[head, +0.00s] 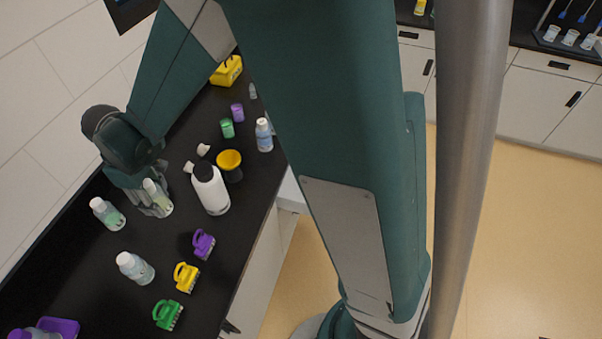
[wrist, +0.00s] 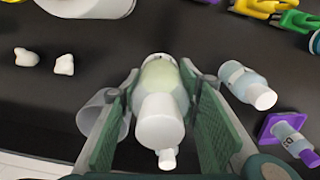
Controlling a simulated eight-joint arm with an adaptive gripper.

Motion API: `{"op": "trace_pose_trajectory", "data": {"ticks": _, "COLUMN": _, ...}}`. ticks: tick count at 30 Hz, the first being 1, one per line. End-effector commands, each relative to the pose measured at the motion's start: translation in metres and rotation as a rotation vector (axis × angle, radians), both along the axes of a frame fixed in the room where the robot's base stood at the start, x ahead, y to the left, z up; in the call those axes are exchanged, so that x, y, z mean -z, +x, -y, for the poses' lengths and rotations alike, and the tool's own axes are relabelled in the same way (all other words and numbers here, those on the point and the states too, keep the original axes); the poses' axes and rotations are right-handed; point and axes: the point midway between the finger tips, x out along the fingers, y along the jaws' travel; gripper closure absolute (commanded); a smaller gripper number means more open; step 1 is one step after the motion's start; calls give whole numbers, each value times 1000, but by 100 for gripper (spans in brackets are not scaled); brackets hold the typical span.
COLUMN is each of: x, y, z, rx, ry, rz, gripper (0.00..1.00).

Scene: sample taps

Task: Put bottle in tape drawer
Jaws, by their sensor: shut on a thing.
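A bottle with pale green contents and a white cap (head: 157,197) is between the fingers of my gripper (head: 150,200), over the black counter at the left of the head view. In the wrist view the bottle (wrist: 160,88) stands between the two green finger pads of my gripper (wrist: 160,75), with its white cap toward the camera. My gripper is shut on it. I cannot tell whether its base touches the counter. A tape label on a drawer cannot be made out; the counter's front is mostly hidden by my arm.
Other bottles (head: 108,214) (head: 135,268) stand close to my gripper. A large white bottle (head: 211,190), a yellow-topped cup (head: 229,160) and purple, yellow and green clip-like things (head: 186,276) crowd the black counter (head: 75,245). A clear cup (wrist: 100,112) is beside the left finger.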

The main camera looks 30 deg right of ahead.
Motion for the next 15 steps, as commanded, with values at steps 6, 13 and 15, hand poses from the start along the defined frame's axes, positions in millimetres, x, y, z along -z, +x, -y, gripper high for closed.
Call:
{"op": "trace_pose_trajectory", "data": {"ticks": 6, "x": -16, "y": 0, "z": 0, "rx": 0, "ry": 0, "rz": 0, "gripper": 80}}
{"op": "trace_pose_trajectory", "data": {"ticks": 13, "x": -54, "y": 0, "z": 0, "rx": 0, "ry": 0, "rz": 0, "gripper": 80}}
{"op": "trace_pose_trajectory", "data": {"ticks": 15, "x": -67, "y": -1, "z": 0, "rx": 0, "ry": 0, "rz": 0, "gripper": 80}}
